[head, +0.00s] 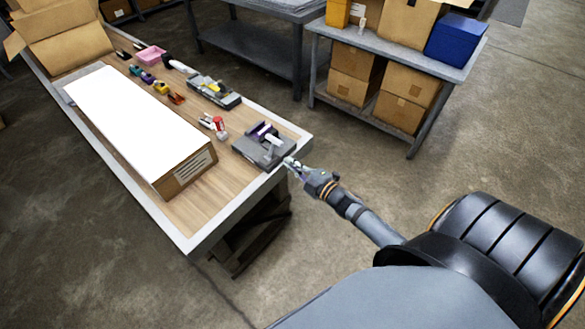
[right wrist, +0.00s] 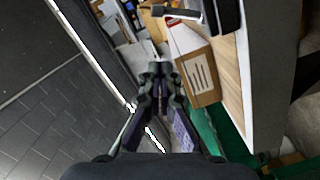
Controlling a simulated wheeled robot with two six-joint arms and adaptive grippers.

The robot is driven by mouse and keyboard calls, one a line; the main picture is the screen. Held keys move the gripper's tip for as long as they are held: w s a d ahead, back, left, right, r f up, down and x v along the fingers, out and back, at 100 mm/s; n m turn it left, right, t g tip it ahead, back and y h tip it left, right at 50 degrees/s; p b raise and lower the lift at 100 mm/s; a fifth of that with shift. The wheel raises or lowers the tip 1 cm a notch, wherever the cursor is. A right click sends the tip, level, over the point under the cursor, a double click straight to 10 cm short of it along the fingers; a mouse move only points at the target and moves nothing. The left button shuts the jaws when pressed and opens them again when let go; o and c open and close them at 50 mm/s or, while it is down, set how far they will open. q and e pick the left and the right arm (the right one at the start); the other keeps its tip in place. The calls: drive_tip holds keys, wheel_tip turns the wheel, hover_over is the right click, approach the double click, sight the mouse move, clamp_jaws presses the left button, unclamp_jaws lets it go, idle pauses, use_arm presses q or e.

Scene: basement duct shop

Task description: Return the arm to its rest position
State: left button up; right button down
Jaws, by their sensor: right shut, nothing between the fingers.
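My right gripper (head: 292,164) is at the near right corner of the wooden workbench (head: 205,205), close beside a grey tool block (head: 262,147) on the bench. In the right wrist view the fingers of the right gripper (right wrist: 159,75) are together and hold nothing. My right arm (head: 370,219) stretches from the lower right towards the bench corner. Whether the gripper touches the bench edge or the block cannot be told. My left gripper is not in view.
A long white-topped carton (head: 135,120) lies along the bench. Small tools, a pink tray (head: 151,55) and a second grey block (head: 214,91) line its far side. A grey table (head: 390,48) with cardboard boxes and a blue bin (head: 455,39) stands behind. Floor to the right is clear.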

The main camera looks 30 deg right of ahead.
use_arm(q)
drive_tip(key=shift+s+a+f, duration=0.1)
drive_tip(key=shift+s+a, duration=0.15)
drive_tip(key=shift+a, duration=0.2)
use_arm(e)
drive_tip(key=shift+s+a+r, duration=0.25)
drive_tip(key=shift+s, duration=0.25)
